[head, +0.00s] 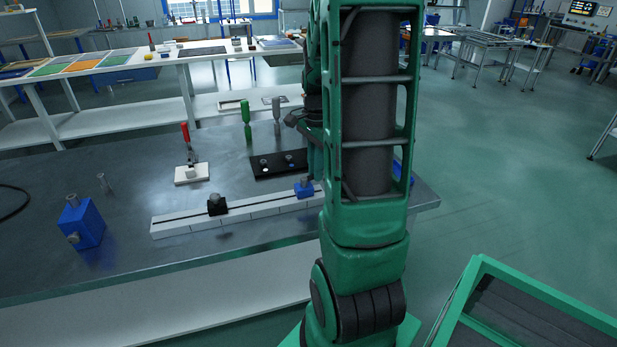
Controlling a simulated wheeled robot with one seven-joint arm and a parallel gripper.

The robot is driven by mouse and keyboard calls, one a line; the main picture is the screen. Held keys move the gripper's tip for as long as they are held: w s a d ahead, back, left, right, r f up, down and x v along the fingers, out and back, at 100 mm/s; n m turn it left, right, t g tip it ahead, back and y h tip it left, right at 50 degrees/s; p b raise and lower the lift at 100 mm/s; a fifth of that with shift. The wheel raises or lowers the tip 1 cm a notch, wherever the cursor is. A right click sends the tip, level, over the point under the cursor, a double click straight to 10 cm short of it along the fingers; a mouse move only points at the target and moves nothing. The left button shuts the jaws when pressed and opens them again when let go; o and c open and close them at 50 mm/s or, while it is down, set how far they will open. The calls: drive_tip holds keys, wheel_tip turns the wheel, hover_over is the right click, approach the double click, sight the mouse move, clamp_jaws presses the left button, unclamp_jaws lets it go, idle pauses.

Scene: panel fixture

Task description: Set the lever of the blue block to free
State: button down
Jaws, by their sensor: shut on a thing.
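A small blue block (304,189) sits on a long white rail (262,203) with a dark slot, towards the rail's right end. A black block (217,205) sits on the same rail further left. My gripper (313,172) is close above and at the right side of the blue block, mostly hidden behind my green arm. It is shut on the blue block's lever, though the contact and the lever's position are hard to make out. No marking for free or locked is readable.
A larger blue block (82,222) stands at the table's left. A toggle clamp with a red handle (189,160) and a black plate (278,165) with knobs lie behind the rail. Green and grey upright handles (246,118) stand further back.

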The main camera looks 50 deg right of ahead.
drive_tip(key=shift+n, duration=0.4)
drive_tip(key=shift+w+n, duration=0.3)
drive_tip(key=shift+n, duration=0.5)
drive_tip(key=shift+w+n, duration=0.3)
drive_tip(key=shift+n, duration=0.5)
drive_tip(key=shift+w+a+n, duration=0.1)
drive_tip(key=shift+w+n, duration=0.2)
drive_tip(key=shift+n, duration=0.55)
drive_tip(key=shift+w+n, duration=0.25)
drive_tip(key=shift+n, duration=0.6)
drive_tip(key=n, duration=0.2)
drive_tip(key=w+n, duration=0.1)
drive_tip(key=shift+a, duration=0.3)
drive_tip(key=shift+n, duration=0.3)
